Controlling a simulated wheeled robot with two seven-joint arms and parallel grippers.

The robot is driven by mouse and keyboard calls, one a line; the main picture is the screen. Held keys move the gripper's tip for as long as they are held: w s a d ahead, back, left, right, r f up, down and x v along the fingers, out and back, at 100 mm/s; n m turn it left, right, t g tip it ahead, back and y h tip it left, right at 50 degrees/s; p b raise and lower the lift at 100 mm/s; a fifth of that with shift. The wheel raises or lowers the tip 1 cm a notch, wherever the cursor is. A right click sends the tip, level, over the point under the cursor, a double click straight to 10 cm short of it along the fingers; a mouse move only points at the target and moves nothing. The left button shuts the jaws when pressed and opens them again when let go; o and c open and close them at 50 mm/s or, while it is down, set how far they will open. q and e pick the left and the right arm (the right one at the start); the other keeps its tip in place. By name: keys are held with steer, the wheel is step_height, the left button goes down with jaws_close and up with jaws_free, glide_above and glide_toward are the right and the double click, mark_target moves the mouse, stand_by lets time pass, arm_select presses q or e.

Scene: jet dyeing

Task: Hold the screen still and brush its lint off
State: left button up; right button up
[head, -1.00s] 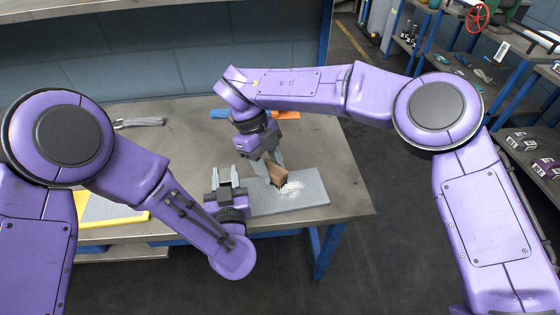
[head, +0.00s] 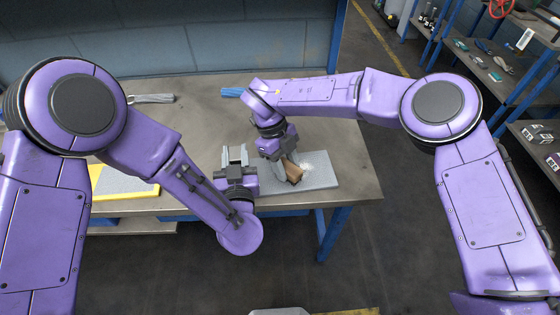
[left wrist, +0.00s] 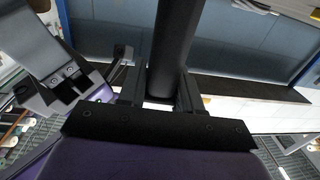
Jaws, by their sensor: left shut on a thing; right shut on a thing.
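The screen (head: 325,180) is a flat grey panel lying at the front right of the bench. White lint (head: 311,161) shows on it, mostly at the far side of the brush. My left gripper (head: 235,157) is at the screen's left end. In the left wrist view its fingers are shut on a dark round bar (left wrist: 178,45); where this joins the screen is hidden. My right gripper (head: 281,165) is shut on a brown brush (head: 294,173), held tilted over the middle of the screen. The bristles are hidden, so contact is unclear.
A yellow-edged tray with a grey panel (head: 125,184) lies at the bench's front left. A grey bundle (head: 152,98) and a blue item (head: 232,92) lie at the back. Shelves (head: 490,60) stand right across the floor. The bench's (head: 355,160) right end is clear.

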steer(key=shift+w+d, duration=0.2)
steer(key=shift+d, duration=2.1)
steer(key=shift+w+d, duration=0.15)
steer(key=shift+d, duration=2.15)
steer(key=shift+s+a, duration=0.15)
steer(key=shift+a, duration=1.65)
steer(key=shift+s+a, duration=0.15)
steer(key=shift+a, duration=1.65)
steer(key=shift+s+a, duration=0.15)
steer(key=shift+a, duration=1.65)
steer(key=shift+w+a, duration=0.1)
steer(key=shift+w, duration=0.25)
steer(key=shift+w+d, duration=0.1)
steer(key=shift+d, duration=0.2)
steer(key=shift+w+d, duration=0.2)
steer(key=shift+d, duration=2.3)
steer(key=shift+w+d, duration=0.2)
steer(key=shift+d, duration=2.25)
steer(key=shift+s+a, duration=0.15)
steer(key=shift+a, duration=1.6)
steer(key=shift+s+a, duration=0.15)
steer(key=shift+a, duration=1.65)
steer(key=shift+s+a, duration=0.15)
steer(key=shift+a, duration=1.6)
steer(key=shift+d+r, duration=0.1)
steer(key=shift+r, duration=4.1)
arm_select(q)
steer(key=o, duration=1.2)
steer(key=shift+c, duration=0.2)
